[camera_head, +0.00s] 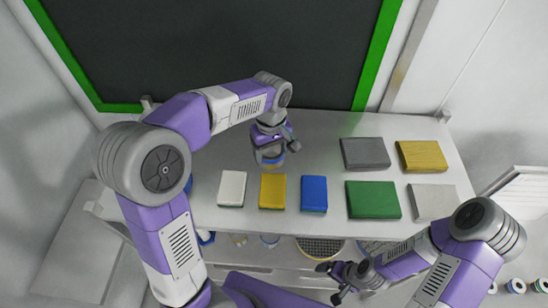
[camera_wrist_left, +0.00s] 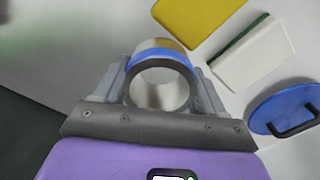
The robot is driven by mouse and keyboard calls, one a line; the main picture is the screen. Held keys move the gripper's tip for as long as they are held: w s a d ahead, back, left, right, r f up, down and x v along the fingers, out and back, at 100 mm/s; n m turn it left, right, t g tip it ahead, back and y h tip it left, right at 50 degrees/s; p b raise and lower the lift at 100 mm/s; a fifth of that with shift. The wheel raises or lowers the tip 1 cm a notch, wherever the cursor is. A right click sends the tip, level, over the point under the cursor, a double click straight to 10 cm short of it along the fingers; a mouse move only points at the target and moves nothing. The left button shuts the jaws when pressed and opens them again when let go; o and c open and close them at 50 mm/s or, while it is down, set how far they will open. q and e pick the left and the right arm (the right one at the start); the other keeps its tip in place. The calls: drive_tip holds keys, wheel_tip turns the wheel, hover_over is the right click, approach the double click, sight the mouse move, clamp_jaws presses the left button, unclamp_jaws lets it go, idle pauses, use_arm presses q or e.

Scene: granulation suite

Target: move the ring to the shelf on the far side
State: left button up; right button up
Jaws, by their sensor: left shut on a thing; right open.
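My left gripper (camera_head: 269,150) is over the left part of the white table top. In the left wrist view its two fingers (camera_wrist_left: 160,82) are shut on the sides of a round, hollow ring (camera_wrist_left: 160,53). The ring has a dark rim, a blue band and a pale inner wall. In the head view only a small part of the ring (camera_head: 271,162) shows under the gripper. Whether it touches the table is hard to tell. My right gripper (camera_head: 331,282) is open and empty, low in front of the table.
White (camera_head: 232,188), yellow (camera_head: 272,191), blue (camera_head: 313,194) and green (camera_head: 373,200) blocks line the table's near side. Grey (camera_head: 365,153) and yellow (camera_head: 422,156) blocks lie behind. A blue lid with a black handle (camera_wrist_left: 285,108) lies near the ring. A lower shelf holds a round sieve (camera_head: 320,247).

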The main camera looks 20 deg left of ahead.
sight(271, 160)
use_arm(q)
drive_tip(key=shift+w+f, duration=0.1)
drive_tip(key=shift+f, duration=1.85)
drive_tip(key=shift+f, duration=0.15)
drive_tip(key=o, duration=1.2)
